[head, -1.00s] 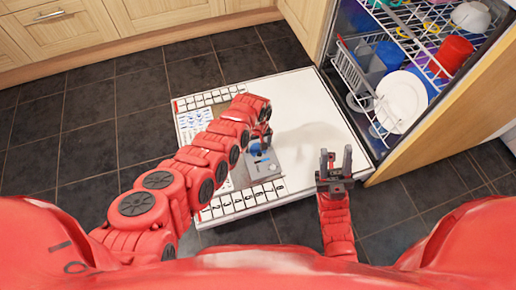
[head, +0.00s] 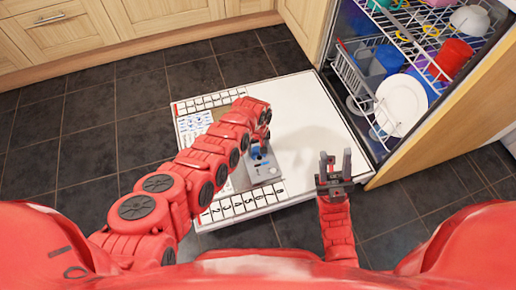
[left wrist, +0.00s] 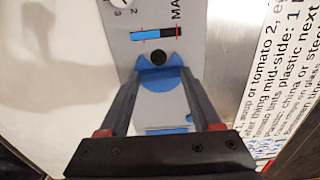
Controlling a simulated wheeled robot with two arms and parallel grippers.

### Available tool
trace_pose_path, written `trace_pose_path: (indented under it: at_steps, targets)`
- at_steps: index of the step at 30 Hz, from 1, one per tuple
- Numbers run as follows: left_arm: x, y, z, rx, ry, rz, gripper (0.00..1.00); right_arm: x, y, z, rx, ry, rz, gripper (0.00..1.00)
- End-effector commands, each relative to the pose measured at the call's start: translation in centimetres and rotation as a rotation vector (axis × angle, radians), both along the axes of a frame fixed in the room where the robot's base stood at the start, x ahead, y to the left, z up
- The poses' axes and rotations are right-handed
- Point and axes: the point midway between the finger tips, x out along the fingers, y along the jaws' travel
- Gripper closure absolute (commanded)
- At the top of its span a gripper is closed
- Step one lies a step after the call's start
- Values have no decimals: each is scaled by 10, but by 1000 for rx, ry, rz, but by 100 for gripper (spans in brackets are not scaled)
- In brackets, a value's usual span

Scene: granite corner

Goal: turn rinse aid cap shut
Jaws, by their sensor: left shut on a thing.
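The rinse aid cap (left wrist: 160,80) is a blue disc on the grey dispenser panel (left wrist: 215,35), seen in the left wrist view. My left gripper (left wrist: 159,70) reaches down over it, one finger on each side, shut on the cap. In the head view my left gripper (head: 261,142) is above the grey dispenser (head: 264,170) on the open dishwasher door (head: 310,125), and the wrist partly hides the cap. The cap's exact angle is hard to tell. My right gripper (head: 336,166) is open and empty, at the door's near right edge.
The dishwasher's rack (head: 345,68) at the right holds a white plate (head: 402,105), a red cup (head: 452,58) and other dishes. Printed labels cover the door's left part. Dark floor tiles (head: 85,150) lie clear to the left.

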Motion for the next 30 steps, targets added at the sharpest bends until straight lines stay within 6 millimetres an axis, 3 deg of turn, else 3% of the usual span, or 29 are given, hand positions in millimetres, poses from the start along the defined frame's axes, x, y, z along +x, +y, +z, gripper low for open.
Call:
trace_pose_path:
  at_steps: [11,30]
  targets:
    - [-1,1,0,2,3,-182,91,0,-1,2,6,0,-3,60]
    - [-1,1,-2,0,3,-781,91,0,0,0,1,0,-1,60]
